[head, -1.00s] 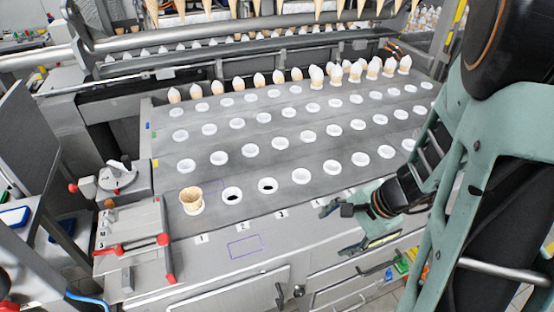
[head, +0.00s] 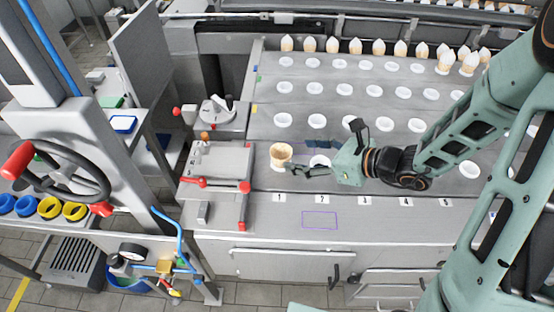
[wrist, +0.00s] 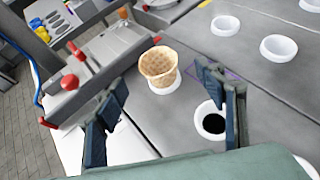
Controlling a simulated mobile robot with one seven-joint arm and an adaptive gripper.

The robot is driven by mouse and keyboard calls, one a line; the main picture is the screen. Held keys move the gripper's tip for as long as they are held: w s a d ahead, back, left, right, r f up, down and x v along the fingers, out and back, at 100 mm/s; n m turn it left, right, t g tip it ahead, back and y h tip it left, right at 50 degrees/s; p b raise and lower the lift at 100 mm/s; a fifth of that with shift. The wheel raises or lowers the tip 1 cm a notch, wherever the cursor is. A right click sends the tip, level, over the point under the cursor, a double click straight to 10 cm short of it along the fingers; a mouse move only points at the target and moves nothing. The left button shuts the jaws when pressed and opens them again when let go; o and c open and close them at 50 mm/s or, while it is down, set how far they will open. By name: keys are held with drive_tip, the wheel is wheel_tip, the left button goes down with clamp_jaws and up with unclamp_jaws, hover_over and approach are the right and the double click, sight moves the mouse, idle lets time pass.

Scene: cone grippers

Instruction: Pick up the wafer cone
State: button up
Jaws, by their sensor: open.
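The tan wafer cone (head: 280,156) stands upright in a white holder at the front-left corner of the grey plate, by the label 1. My gripper (head: 306,158) is just to the right of it, with its fingers pointing left. In the wrist view, the wafer cone (wrist: 158,62) lies ahead, roughly between the directions of the two open fingers (wrist: 155,98). A white ring shows below the cone. Nothing is between the fingers, and they appear apart from the cone.
Empty white holders (head: 283,121) fill rows on the plate (head: 350,150); one with a dark hole (wrist: 210,122) lies near the right finger. A metal fixture with red knobs (head: 220,165) stands left of the cone. Several filled cones (head: 378,47) line the back.

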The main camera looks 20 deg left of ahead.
sight(285, 153)
drive_tip(key=shift+x, duration=1.1)
drive_tip(key=shift+p+x, duration=0.4)
drive_tip(key=shift+x, duration=2.35)
drive_tip(key=shift+s, duration=0.1)
drive_tip(key=c, duration=0.8)
